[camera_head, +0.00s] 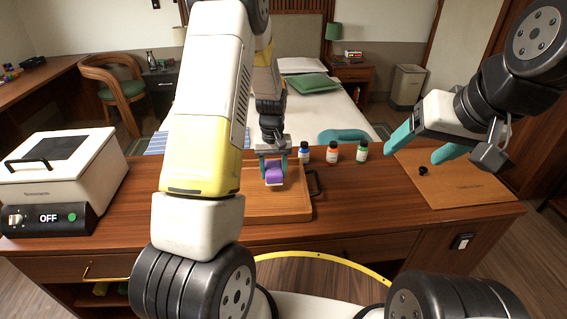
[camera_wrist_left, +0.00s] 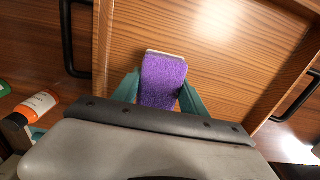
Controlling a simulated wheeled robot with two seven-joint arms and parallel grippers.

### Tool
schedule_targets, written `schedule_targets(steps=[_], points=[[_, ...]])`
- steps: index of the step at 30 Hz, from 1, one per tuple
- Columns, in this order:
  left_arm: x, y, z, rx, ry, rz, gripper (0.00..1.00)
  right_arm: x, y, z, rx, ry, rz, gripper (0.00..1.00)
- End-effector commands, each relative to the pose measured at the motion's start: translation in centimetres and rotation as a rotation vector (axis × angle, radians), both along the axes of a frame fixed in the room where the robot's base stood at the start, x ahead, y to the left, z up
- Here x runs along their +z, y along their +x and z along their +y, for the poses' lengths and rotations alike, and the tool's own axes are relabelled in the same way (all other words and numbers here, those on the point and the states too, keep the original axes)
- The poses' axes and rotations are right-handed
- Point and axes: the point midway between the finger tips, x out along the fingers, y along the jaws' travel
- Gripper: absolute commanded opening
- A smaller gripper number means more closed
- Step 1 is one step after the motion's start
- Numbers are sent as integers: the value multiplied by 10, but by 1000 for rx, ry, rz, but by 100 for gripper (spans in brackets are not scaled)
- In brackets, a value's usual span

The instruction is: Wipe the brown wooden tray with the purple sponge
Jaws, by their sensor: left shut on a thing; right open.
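The purple sponge (camera_head: 274,172) is between the teal fingers of my left gripper (camera_head: 274,165), which is shut on it. The left wrist view shows the sponge (camera_wrist_left: 163,82) with a pale edge at its far end, and the gripper's fingers (camera_wrist_left: 160,92) on both sides of it. The brown wooden tray (camera_head: 285,205) lies on the counter under the sponge. Its inside (camera_wrist_left: 215,55) shows in the left wrist view. I cannot tell whether the sponge touches the tray. My left arm hides the tray's left part in the head view. My right gripper (camera_head: 424,146) is open and empty above the counter's right side.
Several small bottles, including an orange one (camera_head: 332,152), stand behind the tray. A white appliance (camera_head: 60,170) marked OFF is at left. A brown mat (camera_head: 455,180) with a small black object (camera_head: 423,170) lies at right. The tray has black handles (camera_head: 314,182).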

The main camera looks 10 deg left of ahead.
Motion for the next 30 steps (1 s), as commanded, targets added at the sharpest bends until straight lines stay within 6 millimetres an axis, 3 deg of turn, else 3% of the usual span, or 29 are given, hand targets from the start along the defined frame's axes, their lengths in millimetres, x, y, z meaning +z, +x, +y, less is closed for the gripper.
schedule_targets(steps=[15,30], points=[[45,0,10,0,1,-2,12,0,0,0,0,0,0,72],[47,0,11,0,0,-1,12,0,0,0,0,0,0,72]])
